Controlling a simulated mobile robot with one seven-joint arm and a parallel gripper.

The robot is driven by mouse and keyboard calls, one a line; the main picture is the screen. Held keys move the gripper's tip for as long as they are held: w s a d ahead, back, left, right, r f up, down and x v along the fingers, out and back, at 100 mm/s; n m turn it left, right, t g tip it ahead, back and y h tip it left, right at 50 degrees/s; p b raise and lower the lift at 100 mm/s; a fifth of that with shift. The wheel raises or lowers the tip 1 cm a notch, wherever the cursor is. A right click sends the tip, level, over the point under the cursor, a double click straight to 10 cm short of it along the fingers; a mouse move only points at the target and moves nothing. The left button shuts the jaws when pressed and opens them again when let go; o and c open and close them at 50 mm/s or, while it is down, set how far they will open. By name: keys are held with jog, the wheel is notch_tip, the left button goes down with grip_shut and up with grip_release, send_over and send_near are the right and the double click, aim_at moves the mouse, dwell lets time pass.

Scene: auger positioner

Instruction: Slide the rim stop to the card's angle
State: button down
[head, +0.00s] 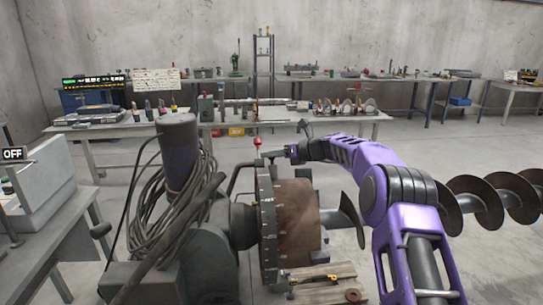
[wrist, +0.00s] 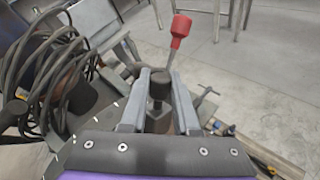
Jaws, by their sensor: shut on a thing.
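My gripper (head: 272,155) reaches in from the right to the top of the machine's upright dark disc (head: 267,225), whose rim bears pale tick marks. In the wrist view, my gripper's two grey fingers (wrist: 160,105) are closed on a dark round-headed piece (wrist: 161,88), which appears to be the rim stop. A lever with a red knob (wrist: 180,30) stands just beyond the fingers; the knob also shows in the head view (head: 257,141). A white lettered card (head: 155,80) stands on the back bench, too small to read. The stop's angle cannot be read.
A motor with coiled cable (head: 180,165) stands left of the disc. A rusty drum (head: 297,220) and auger flighting (head: 480,205) lie to its right. An OFF sign (head: 13,153) is at far left. Wooden blocks (head: 318,280) lie below the drum.

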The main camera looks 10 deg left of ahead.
jog(key=c, duration=0.7)
grip_release()
jog(key=shift+o, duration=0.2)
jog(key=shift+d, duration=0.15)
jog(key=v, duration=1.7)
jog(key=shift+b, duration=0.35)
jog(key=shift+s, duration=0.1)
